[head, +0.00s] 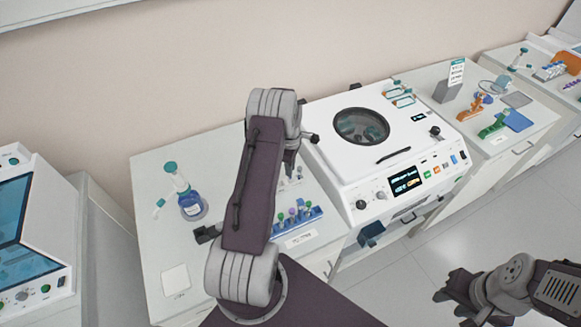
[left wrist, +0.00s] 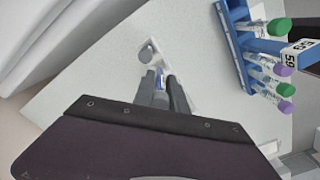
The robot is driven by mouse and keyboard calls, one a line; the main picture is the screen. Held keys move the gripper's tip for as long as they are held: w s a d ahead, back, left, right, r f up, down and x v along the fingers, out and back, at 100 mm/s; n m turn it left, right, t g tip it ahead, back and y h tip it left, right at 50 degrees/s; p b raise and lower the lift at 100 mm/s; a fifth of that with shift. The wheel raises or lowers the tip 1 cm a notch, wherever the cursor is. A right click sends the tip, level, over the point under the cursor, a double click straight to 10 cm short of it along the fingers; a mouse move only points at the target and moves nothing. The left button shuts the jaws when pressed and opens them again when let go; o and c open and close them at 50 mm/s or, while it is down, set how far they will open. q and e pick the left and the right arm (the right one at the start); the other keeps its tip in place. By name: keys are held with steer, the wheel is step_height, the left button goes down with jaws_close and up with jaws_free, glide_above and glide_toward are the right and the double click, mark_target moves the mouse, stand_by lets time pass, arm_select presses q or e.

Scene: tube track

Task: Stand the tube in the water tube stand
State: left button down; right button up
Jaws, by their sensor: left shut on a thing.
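My left gripper (head: 290,168) hangs over the left bench, beside the centrifuge, partly hidden by my arm. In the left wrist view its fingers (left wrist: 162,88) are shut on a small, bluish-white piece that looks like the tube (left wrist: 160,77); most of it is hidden. A small white fixture (left wrist: 150,53) with a grey round part lies just beyond the fingertips. I cannot tell if it is the water tube stand or if the tube touches it. My right gripper (head: 452,297) is over the floor at lower right, apparently open and empty.
A blue rack (head: 314,217) holds several tubes with green and purple caps; it also shows in the left wrist view (left wrist: 233,47). The white centrifuge (head: 395,160) closes off the right side.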

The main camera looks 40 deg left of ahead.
arm_select(q)
steer(key=shift+f+b, duration=0.3)
steer(key=shift+f, duration=0.1)
steer(key=shift+f+b, duration=0.3)
steer(key=shift+f, duration=0.1)
steer(key=shift+f, duration=0.15)
stand_by(0.5)
steer(key=shift+f+b, duration=0.5)
steer(key=c, duration=1.3)
jaws_free()
steer(key=shift+o, duration=0.2)
